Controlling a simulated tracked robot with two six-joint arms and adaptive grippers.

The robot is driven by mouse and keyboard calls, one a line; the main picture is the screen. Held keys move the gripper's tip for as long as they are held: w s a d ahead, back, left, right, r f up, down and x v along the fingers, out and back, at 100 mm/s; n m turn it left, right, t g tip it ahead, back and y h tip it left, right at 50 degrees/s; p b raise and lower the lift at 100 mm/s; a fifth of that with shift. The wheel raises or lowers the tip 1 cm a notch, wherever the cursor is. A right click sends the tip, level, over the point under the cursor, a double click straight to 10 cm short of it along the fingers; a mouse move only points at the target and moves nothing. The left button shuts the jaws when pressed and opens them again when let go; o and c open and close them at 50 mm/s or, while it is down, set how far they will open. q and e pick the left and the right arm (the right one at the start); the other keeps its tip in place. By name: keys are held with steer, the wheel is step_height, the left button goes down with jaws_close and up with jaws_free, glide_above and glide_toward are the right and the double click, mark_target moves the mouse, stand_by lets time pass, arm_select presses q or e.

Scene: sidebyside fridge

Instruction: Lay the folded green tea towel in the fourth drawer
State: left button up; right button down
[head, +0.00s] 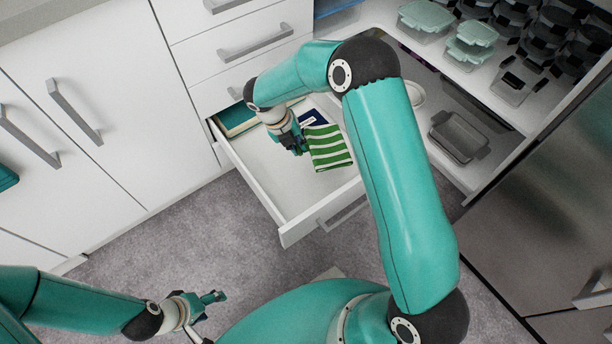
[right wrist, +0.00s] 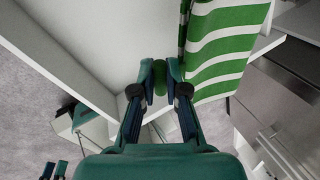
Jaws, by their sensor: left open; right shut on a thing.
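The green and white striped tea towel (head: 329,148) is in the head view, over the right part of the open white drawer (head: 251,184). It also shows in the right wrist view (right wrist: 222,45), hanging beside the fingers. My right gripper (head: 297,144) is shut on the towel's edge, inside the drawer's outline. Whether the towel touches the drawer floor is hard to tell. The open drawer is the lowest visible one in its stack, below several shut fronts. My left gripper (head: 207,305) is open and empty, low at the left, away from the drawer.
A green item with a pale edge (head: 240,120) and a dark blue cloth (head: 313,117) lie at the drawer's back. Its front left is bare. Open shelves at right hold containers (head: 470,45) and a grey tray (head: 459,136). A steel door (head: 545,215) stands at right.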

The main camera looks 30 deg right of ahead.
mark_target(302, 180)
step_height(302, 180, down, 16)
steer(key=b, duration=0.4)
steer(key=shift+r, duration=0.1)
steer(key=c, duration=1.5)
jaws_free()
steer(key=p+v, duration=0.3)
steer(key=v, duration=0.9)
steer(key=shift+r, duration=0.1)
